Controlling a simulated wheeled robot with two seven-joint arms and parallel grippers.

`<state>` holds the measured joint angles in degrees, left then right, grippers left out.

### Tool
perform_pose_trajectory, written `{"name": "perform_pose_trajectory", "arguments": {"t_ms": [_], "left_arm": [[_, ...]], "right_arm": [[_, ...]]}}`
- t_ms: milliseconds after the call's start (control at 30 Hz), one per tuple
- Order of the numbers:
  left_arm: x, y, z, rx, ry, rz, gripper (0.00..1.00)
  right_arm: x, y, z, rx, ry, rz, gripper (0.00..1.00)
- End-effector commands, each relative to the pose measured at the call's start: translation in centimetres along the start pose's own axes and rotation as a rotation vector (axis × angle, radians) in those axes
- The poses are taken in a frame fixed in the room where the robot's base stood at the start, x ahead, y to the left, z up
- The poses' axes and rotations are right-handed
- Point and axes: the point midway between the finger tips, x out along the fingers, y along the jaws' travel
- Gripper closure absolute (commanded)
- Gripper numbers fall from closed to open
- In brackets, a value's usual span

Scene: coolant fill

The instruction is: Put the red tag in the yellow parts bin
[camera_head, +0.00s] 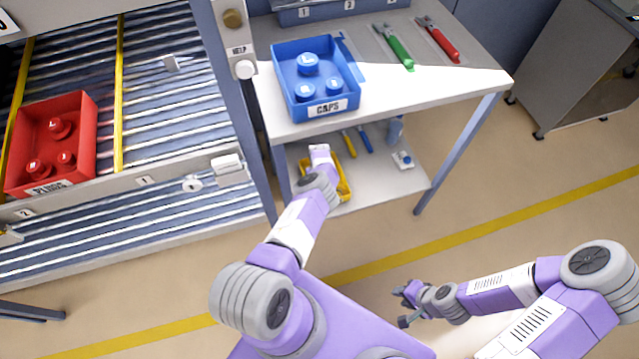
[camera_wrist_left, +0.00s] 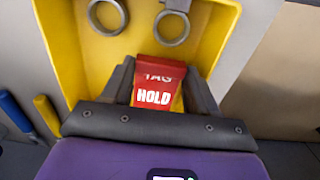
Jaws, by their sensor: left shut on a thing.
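The red tag (camera_wrist_left: 157,90), lettered "HOLD", is between the fingers of my left gripper (camera_wrist_left: 160,90) in the left wrist view, which is shut on it. The tag is in front of the yellow parts bin (camera_wrist_left: 222,25), over its interior; I cannot tell whether it touches the bin. In the head view the yellow bin (camera_head: 346,190) is on the lower shelf, partly covered by my left arm, and the tag is hidden. My right gripper (camera_head: 402,306) is open and empty above the floor.
Two grey rings (camera_wrist_left: 172,26) are in the yellow bin. Blue- and yellow-handled tools (camera_head: 364,139) lie beside it. Above is the tabletop with the blue caps bin (camera_head: 333,110) and green (camera_head: 398,50) and red tools (camera_head: 442,42). A table leg (camera_head: 462,150) stands to the right.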

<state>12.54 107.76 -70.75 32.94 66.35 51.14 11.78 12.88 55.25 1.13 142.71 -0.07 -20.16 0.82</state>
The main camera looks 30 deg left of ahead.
Motion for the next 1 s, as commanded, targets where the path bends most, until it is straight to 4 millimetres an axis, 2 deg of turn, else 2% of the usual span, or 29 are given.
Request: {"name": "perform_pose_trajectory", "arguments": {"t_ms": [300, 333, 500, 800, 1000], "left_arm": [[0.6, 0.0, 0.0, -0.001, 0.001, 0.001, 0.74], [0.6, 0.0, 0.0, -0.001, 0.001, 0.001, 0.39], [0.6, 0.0, 0.0, -0.001, 0.001, 0.001, 0.16], [0.4, 0.0, 0.0, -0.001, 0.001, -0.001, 0.16], [-0.8, 0.0, -0.1, -0.002, 0.003, -0.001, 0.16]], "right_arm": [[0.0, 0.0, 0.0, 0.000, 0.000, 0.000, 0.67], [0.0, 0.0, 0.0, 0.000, 0.000, 0.000, 0.67], [0.0, 0.0, 0.0, 0.000, 0.000, 0.000, 0.67], [0.0, 0.0, 0.0, 0.000, 0.000, 0.000, 0.67], [0.0, 0.0, 0.0, 0.000, 0.000, 0.000, 0.67]]}}
